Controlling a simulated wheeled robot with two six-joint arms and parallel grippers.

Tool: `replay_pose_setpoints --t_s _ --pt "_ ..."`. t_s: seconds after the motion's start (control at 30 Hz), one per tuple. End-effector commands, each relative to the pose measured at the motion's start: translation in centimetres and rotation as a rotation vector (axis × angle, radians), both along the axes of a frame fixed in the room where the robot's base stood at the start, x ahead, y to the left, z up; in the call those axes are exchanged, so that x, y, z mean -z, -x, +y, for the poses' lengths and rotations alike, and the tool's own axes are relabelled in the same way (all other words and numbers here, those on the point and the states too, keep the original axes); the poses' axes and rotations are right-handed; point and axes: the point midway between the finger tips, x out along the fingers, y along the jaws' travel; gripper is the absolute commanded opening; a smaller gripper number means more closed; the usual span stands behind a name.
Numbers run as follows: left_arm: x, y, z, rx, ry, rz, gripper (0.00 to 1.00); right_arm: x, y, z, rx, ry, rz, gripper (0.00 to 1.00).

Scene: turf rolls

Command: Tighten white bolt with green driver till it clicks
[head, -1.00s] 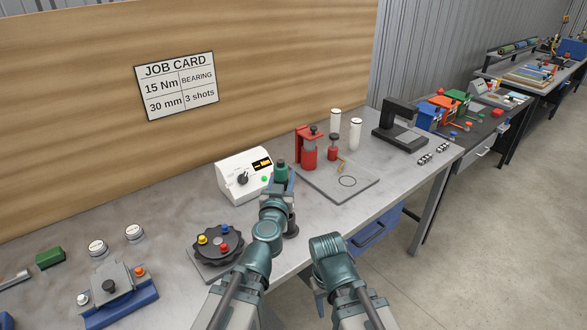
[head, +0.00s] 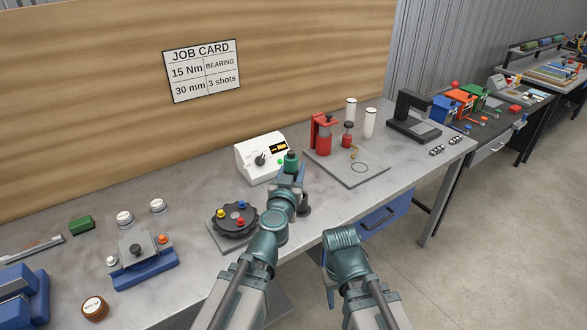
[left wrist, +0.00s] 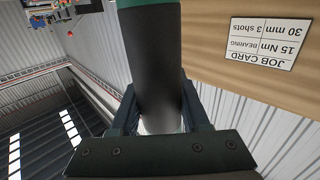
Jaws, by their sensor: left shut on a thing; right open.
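The green driver (head: 291,161) stands roughly upright in my left gripper (head: 290,177), in front of the white box with a dial. In the left wrist view its dark body and green band (left wrist: 150,4) rise between the shut jaws (left wrist: 158,118). Its lower end is hidden. The round black fixture (head: 248,212) is left of my left gripper and carries yellow (head: 220,213), blue (head: 241,204) and red (head: 240,222) bolt heads. I cannot clearly make out a white bolt there. My right gripper (head: 327,262) is open, low beyond the bench's front edge, and largely hidden by its arm.
The white dial box (head: 256,158) stands behind the driver. A grey plate (head: 375,172) with a red press (head: 322,135) is to the right. A blue-based clamp (head: 145,272) and two white-topped pieces are at left. A job card (head: 202,72) hangs on the wall.

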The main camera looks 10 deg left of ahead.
Motion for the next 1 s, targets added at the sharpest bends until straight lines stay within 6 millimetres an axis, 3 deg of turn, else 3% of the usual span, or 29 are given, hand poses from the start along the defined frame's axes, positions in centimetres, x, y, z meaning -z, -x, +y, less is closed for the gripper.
replay_pose_setpoints --t_s 1.0 --pt "-6.0 0.0 0.0 0.0 0.0 0.0 0.0 -6.0 0.0 0.0 0.0 0.0 0.0 0.5"
